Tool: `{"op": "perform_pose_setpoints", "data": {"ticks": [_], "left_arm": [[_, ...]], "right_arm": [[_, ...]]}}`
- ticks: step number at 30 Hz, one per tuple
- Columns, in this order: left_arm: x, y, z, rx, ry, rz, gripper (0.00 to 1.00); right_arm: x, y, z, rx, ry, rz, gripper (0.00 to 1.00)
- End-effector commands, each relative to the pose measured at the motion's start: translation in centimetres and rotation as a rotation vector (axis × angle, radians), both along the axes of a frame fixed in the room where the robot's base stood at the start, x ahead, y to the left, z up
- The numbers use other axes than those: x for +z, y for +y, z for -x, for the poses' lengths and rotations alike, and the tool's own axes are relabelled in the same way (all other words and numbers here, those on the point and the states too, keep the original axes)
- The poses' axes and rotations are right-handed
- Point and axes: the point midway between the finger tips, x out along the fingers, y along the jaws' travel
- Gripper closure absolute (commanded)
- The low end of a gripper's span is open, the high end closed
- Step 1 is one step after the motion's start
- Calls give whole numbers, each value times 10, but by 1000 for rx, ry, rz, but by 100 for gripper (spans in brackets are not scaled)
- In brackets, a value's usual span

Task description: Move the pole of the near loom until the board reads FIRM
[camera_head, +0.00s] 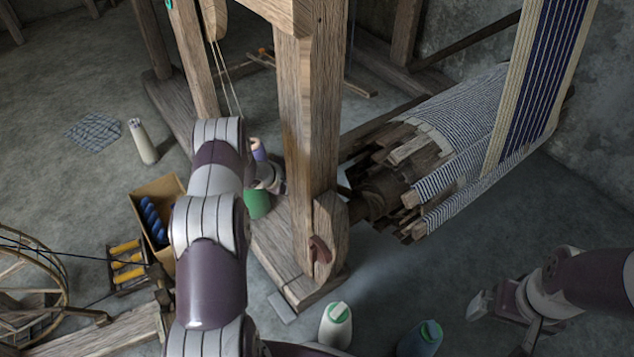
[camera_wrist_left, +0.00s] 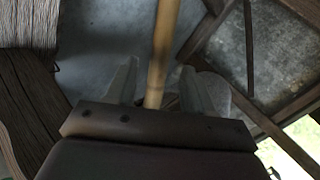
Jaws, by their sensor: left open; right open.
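The near loom (camera_head: 312,110) is a frame of thick wooden posts, with a roller and striped blue and white cloth at its right. In the left wrist view a pale round pole (camera_wrist_left: 165,45) runs down between the two fingers of my left gripper (camera_wrist_left: 165,85). The jaws are open, with a gap on each side of the pole. In the head view my left arm reaches up the picture beside the post, and its gripper is mostly hidden. I cannot make out the pole there. My right gripper (camera_head: 503,320) is open and empty at lower right, over the floor. No board shows.
A cardboard box (camera_head: 158,190) with blue spools and a rack of yellow spools (camera_head: 127,265) stand left. A spinning wheel (camera_head: 30,280) is at the left edge. Two bottles (camera_head: 336,325) (camera_head: 420,338) stand at the bottom. Floor at the upper left is mostly clear.

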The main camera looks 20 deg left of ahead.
Motion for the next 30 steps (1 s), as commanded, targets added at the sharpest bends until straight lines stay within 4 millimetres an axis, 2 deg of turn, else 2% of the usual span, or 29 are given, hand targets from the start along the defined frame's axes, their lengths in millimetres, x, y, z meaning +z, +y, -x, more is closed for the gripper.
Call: {"op": "perform_pose_setpoints", "data": {"ticks": [1, 7, 12, 20, 22, 25, 26, 30], "left_arm": [[-19, -6, -9, -4, 0, -1, 47], [-43, -21, -41, 0, 0, -1, 47], [-49, -27, -54, 2, 2, 0, 47], [-48, -27, -55, 4, 2, 1, 47], [-48, -27, -55, 4, 2, 1, 64], [-48, -27, -55, 4, 2, 1, 96], [-48, -27, -55, 4, 2, 1, 100], [-44, -26, -56, 4, -3, -6, 100]], "right_arm": [[-18, 0, 0, 0, 0, 0, 0], [-43, 0, 0, 0, 0, 0, 0], [-50, 0, 0, 0, 0, 0, 0], [-49, 0, 0, 0, 0, 0, 0], [-49, 0, 0, 0, 0, 0, 0], [-49, 0, 0, 0, 0, 0, 0], [-49, 0, 0, 0, 0, 0, 0], [-46, 0, 0, 0, 0, 0, 0]]}}
